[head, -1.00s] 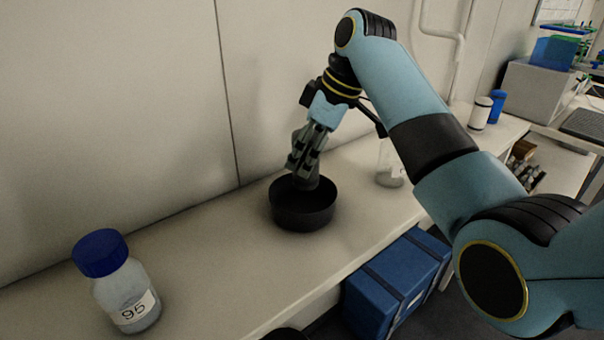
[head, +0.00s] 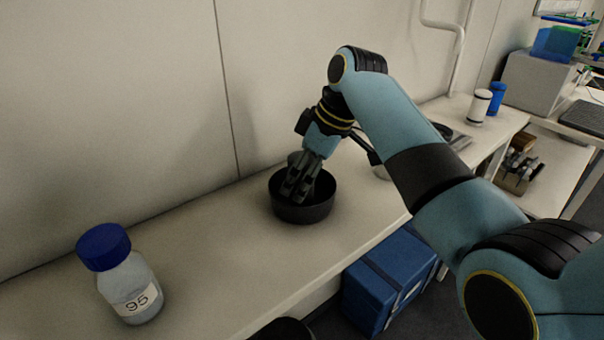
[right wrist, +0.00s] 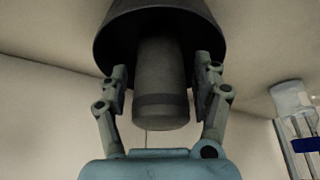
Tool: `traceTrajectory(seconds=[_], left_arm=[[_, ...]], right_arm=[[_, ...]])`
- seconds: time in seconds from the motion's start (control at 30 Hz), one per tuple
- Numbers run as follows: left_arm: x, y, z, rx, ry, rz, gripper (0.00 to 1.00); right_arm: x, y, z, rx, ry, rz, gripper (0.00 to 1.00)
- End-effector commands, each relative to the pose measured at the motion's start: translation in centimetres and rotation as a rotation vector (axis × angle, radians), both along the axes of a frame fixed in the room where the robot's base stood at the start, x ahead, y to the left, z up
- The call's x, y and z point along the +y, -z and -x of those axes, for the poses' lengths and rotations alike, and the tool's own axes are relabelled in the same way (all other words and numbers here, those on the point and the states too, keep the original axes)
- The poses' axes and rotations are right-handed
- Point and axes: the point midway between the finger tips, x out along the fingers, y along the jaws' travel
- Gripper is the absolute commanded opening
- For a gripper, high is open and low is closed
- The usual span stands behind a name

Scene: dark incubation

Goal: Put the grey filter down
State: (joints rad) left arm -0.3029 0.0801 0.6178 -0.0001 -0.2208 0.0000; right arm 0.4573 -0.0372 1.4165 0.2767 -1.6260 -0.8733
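The grey filter (right wrist: 160,85) is a plain cylinder with a darker band near its end. In the right wrist view it reaches down into a black round bowl (head: 303,213), which stands on the bench; its foot is hidden. In the head view only a bit of the filter (head: 294,158) shows behind the fingers. My right gripper (head: 299,190) points down into the bowl. Its fingers (right wrist: 160,85) stand on both sides of the filter, with a narrow gap showing on each side, so it looks open around it. My left gripper is not in view.
A blue-capped bottle (head: 132,290) labelled 95 stands at the front left of the bench (head: 225,240). A white container (head: 480,106) and a blue one (head: 496,98) stand far right. A blue box (head: 385,285) is below the bench edge. The wall is close behind the bowl.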

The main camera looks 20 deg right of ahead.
Motion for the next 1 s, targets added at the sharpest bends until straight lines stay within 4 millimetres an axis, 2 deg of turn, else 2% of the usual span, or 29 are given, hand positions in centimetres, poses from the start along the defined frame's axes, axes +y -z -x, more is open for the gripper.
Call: traceTrajectory(seconds=[0.27, 0.37, 0.47, 0.8, 1.0], left_arm=[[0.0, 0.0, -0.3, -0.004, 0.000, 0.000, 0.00], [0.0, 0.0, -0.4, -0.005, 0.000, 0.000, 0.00], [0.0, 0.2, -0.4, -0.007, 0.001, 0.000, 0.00], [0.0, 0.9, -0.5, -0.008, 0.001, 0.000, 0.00], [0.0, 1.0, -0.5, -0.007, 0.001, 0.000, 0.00]], right_arm=[[0.0, -0.1, 0.0, 0.000, 0.000, 0.000, 0.69], [-0.2, -0.8, 0.1, -0.002, 0.000, 0.001, 0.69], [-0.7, -2.2, 0.4, -0.005, 0.000, 0.001, 0.69], [-3.0, -9.0, 2.1, -0.004, 0.001, 0.002, 0.69], [-3.7, -11.0, 2.6, -0.001, 0.001, 0.001, 0.69]])
